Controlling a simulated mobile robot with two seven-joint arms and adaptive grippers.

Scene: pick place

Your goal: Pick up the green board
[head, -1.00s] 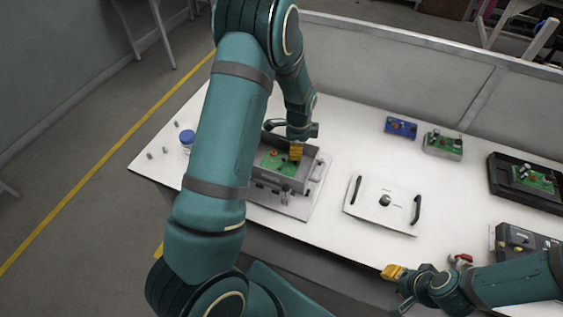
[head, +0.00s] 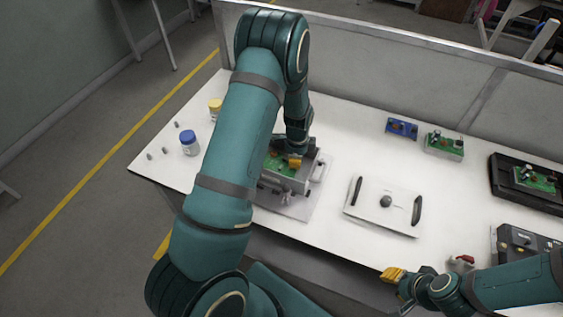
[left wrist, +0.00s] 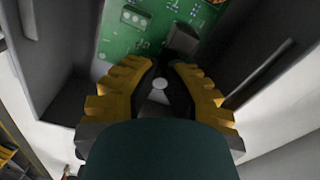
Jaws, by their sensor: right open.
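A green board (head: 279,163) lies inside a grey open-topped box (head: 297,185) on the table. In the left wrist view the green board (left wrist: 125,35) shows close up, with a dark block-like part on it near the fingertips. My left gripper (left wrist: 163,66) is over the box, its yellow fingers apart with a gap between the tips; I see nothing held between them. In the head view it is mostly hidden by my left arm. Other green boards are at the back (head: 443,146) and in a black tray (head: 497,184). My right gripper (head: 393,274) is open at the table's front edge.
A white lid-like plate (head: 370,210) with two black handles lies right of the box. A blue board (head: 401,128) is behind it. A blue-capped jar (head: 189,144), a yellow-capped jar (head: 215,108) and small pegs stand at left. A dark control box (head: 525,243) is at right.

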